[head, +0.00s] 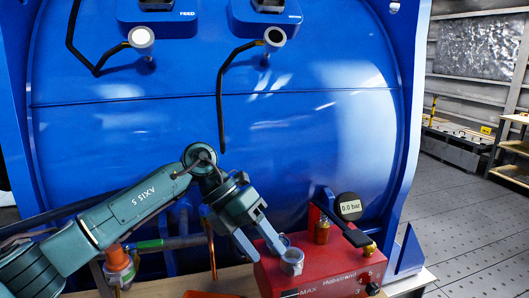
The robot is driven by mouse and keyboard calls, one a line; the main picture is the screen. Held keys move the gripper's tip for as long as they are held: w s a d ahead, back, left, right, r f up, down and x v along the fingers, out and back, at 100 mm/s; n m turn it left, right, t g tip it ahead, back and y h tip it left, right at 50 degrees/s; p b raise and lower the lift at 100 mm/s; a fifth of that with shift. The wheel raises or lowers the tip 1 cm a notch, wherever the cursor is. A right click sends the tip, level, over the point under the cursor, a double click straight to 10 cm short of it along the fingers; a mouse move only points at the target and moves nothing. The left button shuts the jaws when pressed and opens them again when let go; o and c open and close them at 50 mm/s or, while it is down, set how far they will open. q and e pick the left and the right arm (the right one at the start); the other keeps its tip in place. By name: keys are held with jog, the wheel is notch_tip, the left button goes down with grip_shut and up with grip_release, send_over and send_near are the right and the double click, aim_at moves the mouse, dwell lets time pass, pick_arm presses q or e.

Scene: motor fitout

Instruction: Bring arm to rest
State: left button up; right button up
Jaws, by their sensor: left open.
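My left arm (135,205) comes in from the left and bends downward at its wrist. My left gripper (265,248) is open, with its two fingers pointing down to the right. Its fingertips are at the rear left top edge of a red box (325,275), close to a grey cylindrical fitting (291,262). I cannot tell whether the fingers touch the fitting or the box. Nothing shows clearly held between the fingers. My right gripper is not in view.
A large blue tank (300,120) fills the background, with two hooked black levers (222,100) on its face. A gauge reading 0.0 bar (349,207) and a black handle (345,228) rise over the red box. A green-handled pipe valve (150,244) is below my arm. Open floor (460,220) lies right.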

pick_arm(q)
jog(key=s+d+r+n+t+h+p, duration=0.1)
jog(key=s+d+n+t+h+p, duration=0.1)
jog(key=s+d+n+h, duration=0.9)
jog(key=w+a+f+n+t+y+p, duration=0.1)
jog(key=w+a+f+n+t+y, duration=0.25)
jog(key=a+f+n+t, duration=0.45)
jog(key=w+a+f+n+t+y+p, duration=0.1)
jog(key=w+a+f+n+t+y, duration=0.2)
jog(key=a+n+t, duration=0.65)
jog(key=s+a+f+n+g+y, duration=0.2)
jog(key=s+a+f+n+y, duration=0.1)
jog(key=s+f, duration=0.4)
jog(key=s+a+f+n+g+y, duration=0.3)
jog(key=s+a+f+n+y, duration=0.1)
jog(key=s+f+n, duration=0.4)
jog(key=shift+s+f+g+y+p, duration=0.3)
jog(key=shift+s+g+y+p, duration=0.1)
jog(key=shift+y, duration=0.35)
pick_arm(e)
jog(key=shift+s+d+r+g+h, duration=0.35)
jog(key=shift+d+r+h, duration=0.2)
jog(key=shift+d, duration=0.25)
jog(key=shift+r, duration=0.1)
